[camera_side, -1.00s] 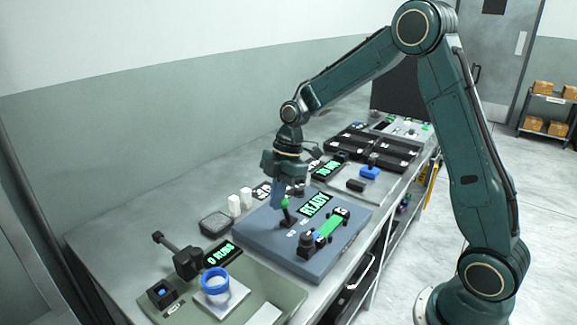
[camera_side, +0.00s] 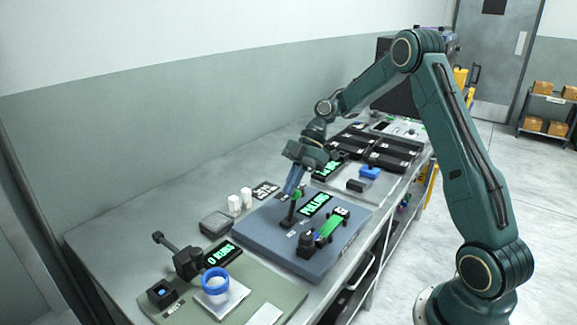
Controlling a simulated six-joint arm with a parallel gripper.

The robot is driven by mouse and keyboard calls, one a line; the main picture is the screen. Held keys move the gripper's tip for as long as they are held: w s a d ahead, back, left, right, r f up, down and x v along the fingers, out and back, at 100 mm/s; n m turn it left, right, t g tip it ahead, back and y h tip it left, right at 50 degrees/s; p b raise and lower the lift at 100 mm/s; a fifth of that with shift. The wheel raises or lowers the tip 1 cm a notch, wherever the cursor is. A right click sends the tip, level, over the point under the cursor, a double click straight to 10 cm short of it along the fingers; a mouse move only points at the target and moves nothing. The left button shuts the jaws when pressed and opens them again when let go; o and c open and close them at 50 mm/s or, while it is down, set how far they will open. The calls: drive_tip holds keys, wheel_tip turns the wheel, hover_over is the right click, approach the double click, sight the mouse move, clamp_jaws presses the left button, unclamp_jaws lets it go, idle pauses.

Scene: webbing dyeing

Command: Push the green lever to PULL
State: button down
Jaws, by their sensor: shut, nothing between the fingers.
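The green-tipped lever (camera_side: 292,211) stands on a dark base on the blue-grey panel (camera_side: 262,238), leaning slightly to the right. The lit display (camera_side: 314,205) beside it shows green text that looks like PULLING. My gripper (camera_side: 291,190) is shut and empty, with its tilted fingers right at the top of the lever. The fingers partly hide the green knob, and I cannot tell whether they touch it.
A green strip and a black knob (camera_side: 305,243) sit on the panel's right side. Two white blocks (camera_side: 240,199) and a grey box (camera_side: 216,224) stand left of it. A green tray (camera_side: 292,296) with a blue ring (camera_side: 214,281) is in front. Black trays (camera_side: 392,148) lie behind.

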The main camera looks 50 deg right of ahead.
drive_tip(key=shift+d+f, duration=0.15)
drive_tip(key=shift+d, duration=0.75)
drive_tip(key=v, duration=0.7)
drive_tip(key=shift+a+r, duration=0.2)
drive_tip(key=shift+r, duration=0.05)
idle(0.4)
